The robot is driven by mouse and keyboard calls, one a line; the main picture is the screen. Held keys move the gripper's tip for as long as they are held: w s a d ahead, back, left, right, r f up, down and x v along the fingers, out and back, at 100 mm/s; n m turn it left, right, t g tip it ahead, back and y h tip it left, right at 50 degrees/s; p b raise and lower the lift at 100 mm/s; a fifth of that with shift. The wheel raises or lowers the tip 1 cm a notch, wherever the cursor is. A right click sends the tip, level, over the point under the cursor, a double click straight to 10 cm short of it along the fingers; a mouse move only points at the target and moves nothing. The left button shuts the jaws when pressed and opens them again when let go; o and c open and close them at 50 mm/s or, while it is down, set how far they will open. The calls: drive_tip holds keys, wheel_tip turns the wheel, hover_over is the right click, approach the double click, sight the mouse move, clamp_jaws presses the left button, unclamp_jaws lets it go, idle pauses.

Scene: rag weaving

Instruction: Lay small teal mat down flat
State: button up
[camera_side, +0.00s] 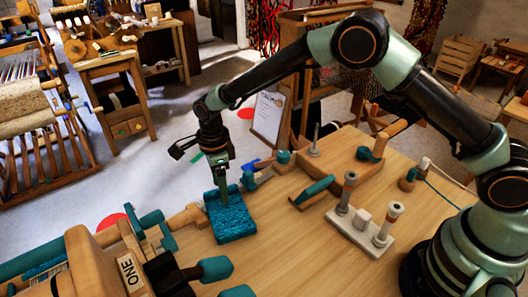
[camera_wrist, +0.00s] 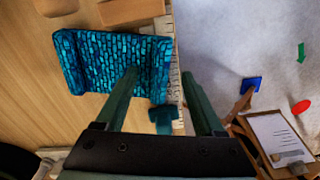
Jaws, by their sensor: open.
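The small teal mat (camera_side: 232,220) has a woven brick-like pattern and lies on the wooden table near its far edge. In the wrist view the mat (camera_wrist: 105,62) is mostly flat, with its left and right ends looking thicker or turned up. My gripper (camera_side: 222,188) points down over the mat's back part. One finger overlaps the mat's right end in the picture; the other shows beyond the table edge. I cannot tell whether a finger touches the mat.
A ruler-like strip (camera_wrist: 178,85) runs along the table edge beside the mat, with a teal piece (camera_wrist: 162,118) near it. In the side view, a stand with two pegs (camera_side: 362,222) and a teal-padded wooden block (camera_side: 314,190) stand right. A wooden box (camera_side: 115,262) stands left.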

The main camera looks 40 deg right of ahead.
drive_tip(key=shift+r, duration=0.1)
wheel_tip(320, 180, up, 12)
idle(0.5)
drive_tip(key=shift+d, duration=0.1)
idle(0.4)
drive_tip(key=s+d+r+n+t, duration=0.3)
drive_tip(key=s+d+r+n, duration=0.4)
drive_tip(key=d+r+n, duration=0.45)
drive_tip(key=s+d+n+t, duration=0.2)
drive_tip(key=s+d+n, duration=0.7)
drive_tip(key=s, duration=0.2)
drive_tip(key=shift+s+d+f+t, duration=0.25)
drive_tip(key=shift+s+d+t, duration=0.05)
drive_tip(key=shift+s+d, duration=0.1)
drive_tip(key=shift+n, duration=0.25)
